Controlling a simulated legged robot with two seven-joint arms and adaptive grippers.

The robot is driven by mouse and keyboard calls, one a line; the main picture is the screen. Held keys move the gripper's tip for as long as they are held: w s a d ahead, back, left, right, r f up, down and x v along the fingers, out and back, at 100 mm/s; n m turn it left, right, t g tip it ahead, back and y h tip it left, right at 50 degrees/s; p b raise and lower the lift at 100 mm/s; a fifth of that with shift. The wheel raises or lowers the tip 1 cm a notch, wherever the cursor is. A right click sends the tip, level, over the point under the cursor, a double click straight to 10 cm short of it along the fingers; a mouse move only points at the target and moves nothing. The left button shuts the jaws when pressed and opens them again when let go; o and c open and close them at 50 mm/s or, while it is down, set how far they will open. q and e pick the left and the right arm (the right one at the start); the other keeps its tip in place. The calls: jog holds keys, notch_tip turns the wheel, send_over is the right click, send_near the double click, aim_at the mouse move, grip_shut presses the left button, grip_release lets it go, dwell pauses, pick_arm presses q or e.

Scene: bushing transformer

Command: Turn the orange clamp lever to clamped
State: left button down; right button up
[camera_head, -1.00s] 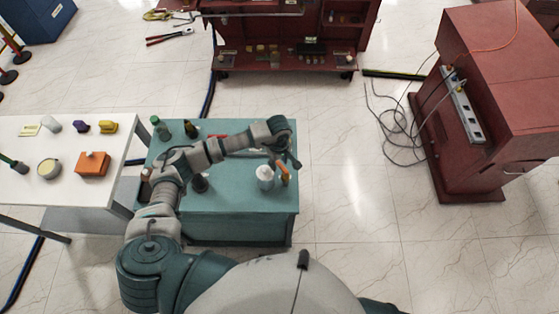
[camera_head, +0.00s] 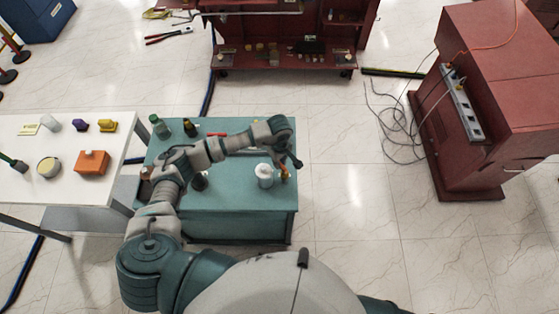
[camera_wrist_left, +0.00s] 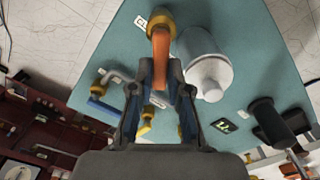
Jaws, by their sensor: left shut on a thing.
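The orange clamp lever (camera_wrist_left: 161,55) shows in the left wrist view, with a yellow-orange end (camera_wrist_left: 160,22) at the top. My left gripper (camera_wrist_left: 160,88) is shut on the lever, one finger on each side of it. In the head view my left gripper (camera_head: 291,162) is at the right edge of the teal table (camera_head: 225,220), and a little of the lever (camera_head: 285,170) shows beside it. A white bushing (camera_wrist_left: 208,72) stands right beside the lever; it also shows in the head view (camera_head: 264,176). My right gripper is not in view.
Green and dark bottles (camera_head: 159,127) stand at the table's back left. A white table (camera_head: 60,130) with several small objects is on the left. A red cabinet (camera_head: 490,90) with cables is on the right. The floor right of the teal table is clear.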

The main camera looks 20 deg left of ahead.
pick_arm(q)
jog(key=shift+a+n+b, duration=0.2)
jog(key=shift+n+b, duration=0.35)
jog(key=shift+n, duration=0.25)
jog(key=shift+s+a+n+b, duration=0.1)
jog(key=shift+s+n+b, duration=0.3)
jog(key=shift+n+b, duration=0.75)
jog(key=shift+s+a+n+b, duration=0.1)
jog(key=shift+s+n+b, duration=0.3)
jog(key=shift+n, duration=1.4)
jog(key=shift+s+n+b, duration=0.35)
jog(key=shift+n+b, duration=0.5)
jog(key=shift+n, duration=0.6)
jog(key=shift+r, duration=0.1)
jog(key=c, duration=1.1)
grip_release()
jog(key=shift+s+a, duration=0.1)
